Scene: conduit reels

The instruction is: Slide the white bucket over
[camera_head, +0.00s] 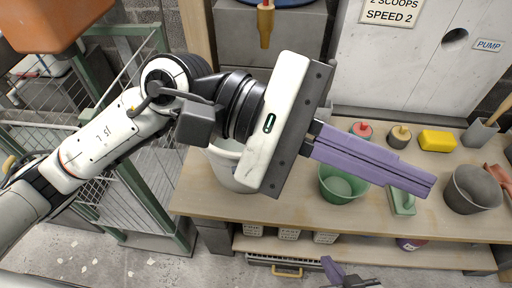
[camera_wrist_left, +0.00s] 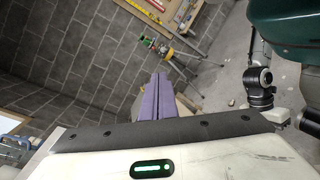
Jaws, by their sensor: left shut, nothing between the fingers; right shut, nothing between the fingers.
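The white bucket (camera_head: 226,170) stands on the wooden workbench (camera_head: 300,215), left of its middle. My left gripper (camera_head: 430,184) hangs over the bench, and its white body hides part of the bucket. Its long purple fingers are shut and empty, pointing right, away from the bucket, over the green bucket and a green-handled tool. In the left wrist view the same fingers (camera_wrist_left: 158,76) lie together, with floor and dark wall tiles beyond; no bucket shows there. My right gripper (camera_head: 328,264) shows only partly at the bottom edge, below the bench front, shut and empty.
A green bucket (camera_head: 343,185), a grey bucket (camera_head: 472,190), a yellow sponge (camera_head: 438,141) and a grey holder (camera_head: 478,135) are on the bench. A green-framed wire cage (camera_head: 160,215) stands left of it. White baskets (camera_head: 289,234) sit on the lower shelf.

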